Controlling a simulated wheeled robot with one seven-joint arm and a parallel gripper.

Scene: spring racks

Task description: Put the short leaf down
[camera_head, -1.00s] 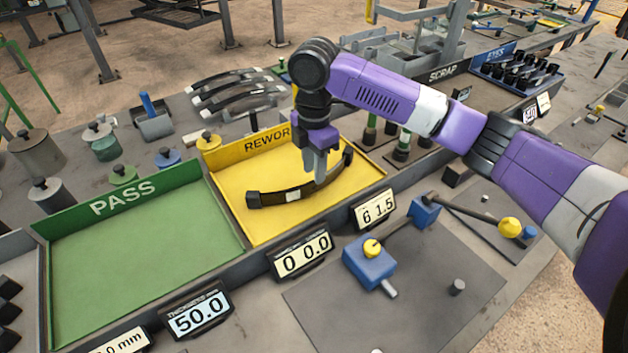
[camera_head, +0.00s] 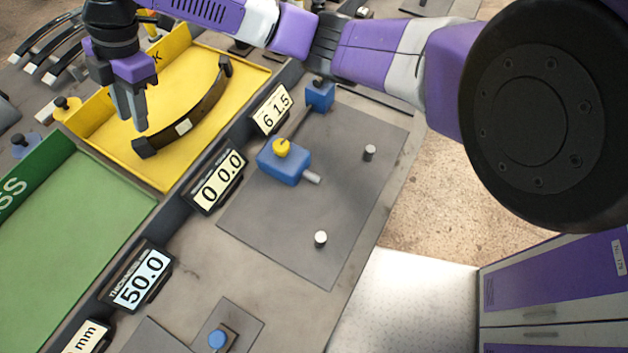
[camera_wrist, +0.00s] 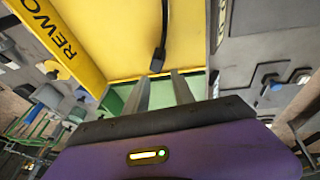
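One dark end of the leaf (camera_wrist: 159,55) shows in the wrist view, beyond my fingertips. My gripper (camera_head: 134,122) hangs over the tray, on the far side of the leaf near its left end, apart from it. In the wrist view my gripper (camera_wrist: 160,75) has its two fingers apart with nothing between them.
The green pass tray (camera_head: 85,230) is beside the yellow tray and looks empty. Number displays (camera_head: 217,180) line the near edge. A blue block with a yellow knob (camera_head: 284,163) stands on a grey plate. Several dark leaves (camera_head: 50,45) lie at the upper left.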

